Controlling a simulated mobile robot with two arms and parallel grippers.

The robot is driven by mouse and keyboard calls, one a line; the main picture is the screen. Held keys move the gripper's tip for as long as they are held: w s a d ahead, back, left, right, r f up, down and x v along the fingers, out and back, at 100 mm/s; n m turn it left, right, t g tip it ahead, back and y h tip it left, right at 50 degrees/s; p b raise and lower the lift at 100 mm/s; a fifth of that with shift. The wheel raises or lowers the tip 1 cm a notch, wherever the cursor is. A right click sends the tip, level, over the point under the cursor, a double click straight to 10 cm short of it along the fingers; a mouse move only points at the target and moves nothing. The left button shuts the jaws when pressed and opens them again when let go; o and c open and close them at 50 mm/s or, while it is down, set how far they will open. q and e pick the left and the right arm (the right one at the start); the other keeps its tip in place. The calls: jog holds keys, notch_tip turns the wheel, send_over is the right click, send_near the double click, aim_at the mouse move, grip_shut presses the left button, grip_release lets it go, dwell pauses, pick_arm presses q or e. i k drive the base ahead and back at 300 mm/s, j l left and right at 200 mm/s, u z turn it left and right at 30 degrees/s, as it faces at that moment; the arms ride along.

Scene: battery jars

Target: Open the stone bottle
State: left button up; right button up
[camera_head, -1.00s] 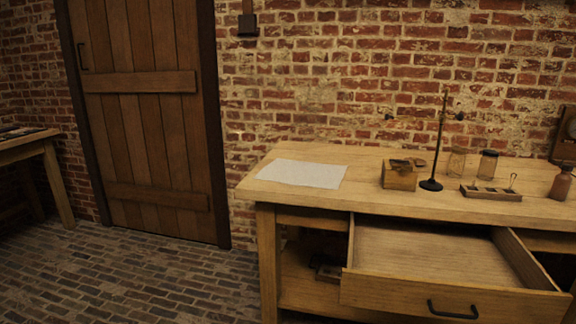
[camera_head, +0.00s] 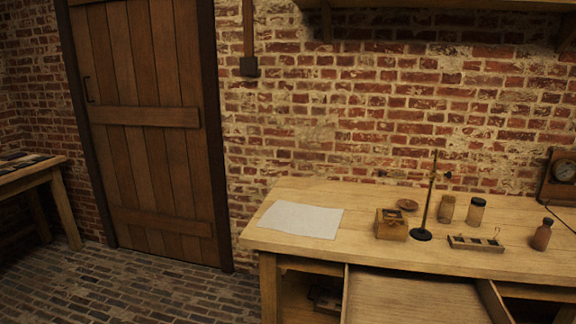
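The stone bottle (camera_head: 542,235) appears to be the small reddish-brown bottle with a dark top, upright near the right end of the wooden workbench (camera_head: 360,197). Its dark top (camera_head: 547,221) sits on the neck. Neither of my grippers is in the picture, so nothing is seen touching the bottle.
On the bench stand a white sheet (camera_head: 301,220), a small wooden box (camera_head: 391,225), a metal stand (camera_head: 422,234), two jars (camera_head: 475,212) (camera_head: 446,210), a small rack (camera_head: 476,243) and a clock (camera_head: 559,177). The drawer (camera_head: 415,296) juts out in front. A closed door (camera_head: 150,140) is at left.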

aim_at(542, 233)
jog(key=z, duration=1.5)
jog(key=i+l+u, duration=0.25)
jog(key=i+l, duration=0.35)
jog(key=i+l+u, duration=0.25)
jog(key=i+l, duration=0.3)
jog(key=l, duration=0.15)
